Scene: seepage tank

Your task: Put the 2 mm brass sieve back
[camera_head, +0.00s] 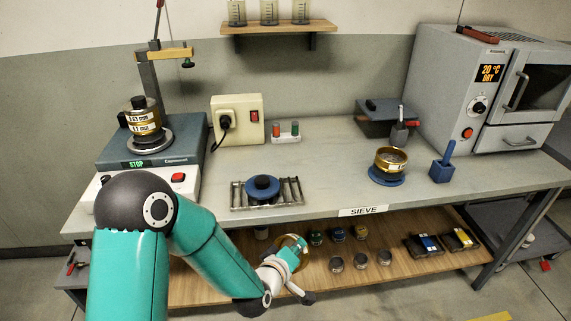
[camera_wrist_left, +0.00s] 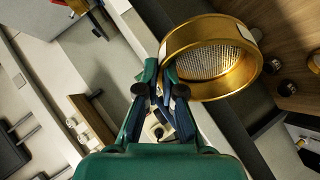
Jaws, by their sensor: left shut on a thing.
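My left gripper (camera_head: 288,258) is shut on the wall of a brass sieve (camera_head: 301,241), in front of the bench's front edge and above the lower shelf. In the left wrist view, my left gripper (camera_wrist_left: 165,78) pinches the brass sieve (camera_wrist_left: 212,62) by its rim; its mesh shows and it looks empty. A pale label on it is unreadable, so I cannot confirm 2 mm. Another brass sieve (camera_head: 391,160) sits on a blue base at right. My right gripper is not in view.
A blue brush holder (camera_head: 441,170), a scale (camera_head: 383,110) and an oven (camera_head: 480,85) are at right. Small jars (camera_head: 360,261) stand on the lower shelf (camera_head: 400,272).

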